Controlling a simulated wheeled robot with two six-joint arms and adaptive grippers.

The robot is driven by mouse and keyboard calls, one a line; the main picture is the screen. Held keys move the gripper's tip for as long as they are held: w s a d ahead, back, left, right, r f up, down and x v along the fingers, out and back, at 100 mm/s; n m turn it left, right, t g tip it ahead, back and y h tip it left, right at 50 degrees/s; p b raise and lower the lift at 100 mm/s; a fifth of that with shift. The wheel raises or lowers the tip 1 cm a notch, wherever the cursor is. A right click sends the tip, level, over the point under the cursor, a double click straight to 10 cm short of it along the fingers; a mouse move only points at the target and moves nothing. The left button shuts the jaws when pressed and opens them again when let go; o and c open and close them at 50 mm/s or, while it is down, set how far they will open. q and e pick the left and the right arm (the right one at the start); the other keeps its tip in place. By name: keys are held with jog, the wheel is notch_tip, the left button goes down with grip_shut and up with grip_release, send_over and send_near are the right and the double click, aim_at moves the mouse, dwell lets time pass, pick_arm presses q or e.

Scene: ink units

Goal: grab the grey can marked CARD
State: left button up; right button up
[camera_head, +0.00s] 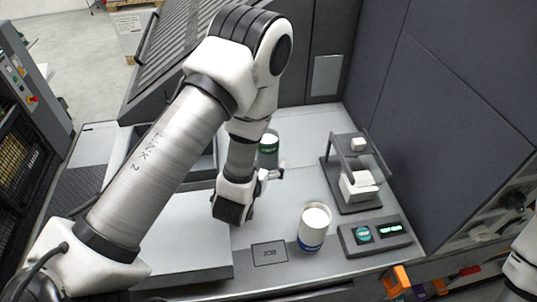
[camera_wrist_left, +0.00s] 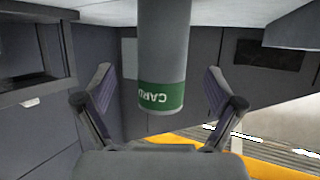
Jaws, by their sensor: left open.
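The grey can marked CARD (camera_head: 268,148) has a green band and stands on the worktop behind my left forearm, partly hidden by it in the head view. In the left wrist view the can (camera_wrist_left: 162,50) appears upside down, with its green CARD label near the lower end. My left gripper (camera_head: 272,176) is open and points toward the can. In the wrist view its two fingers (camera_wrist_left: 158,82) appear on either side of the can, with a gap at each side. I cannot tell how deep the can lies between them. My right gripper is out of view.
A second can with a blue band (camera_head: 313,229) stands at the front, beside a dark-outlined label plate (camera_head: 270,253). A small device with green displays (camera_head: 376,234) and a press-like stand (camera_head: 351,181) are at the right. Dark panels wall the back and right.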

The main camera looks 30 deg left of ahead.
pick_arm(q)
jog(key=w+p, duration=0.2)
jog(key=w, duration=0.1)
jog(key=w+a, duration=0.1)
jog(key=shift+w+a+f+p, duration=0.1)
jog(key=shift+w+f+p, duration=0.3)
jog(key=shift+w+f, duration=0.3)
jog(key=shift+s, duration=0.1)
jog(key=c, duration=1.3)
jog(key=shift+r, duration=0.1)
jog(key=shift+c, duration=0.2)
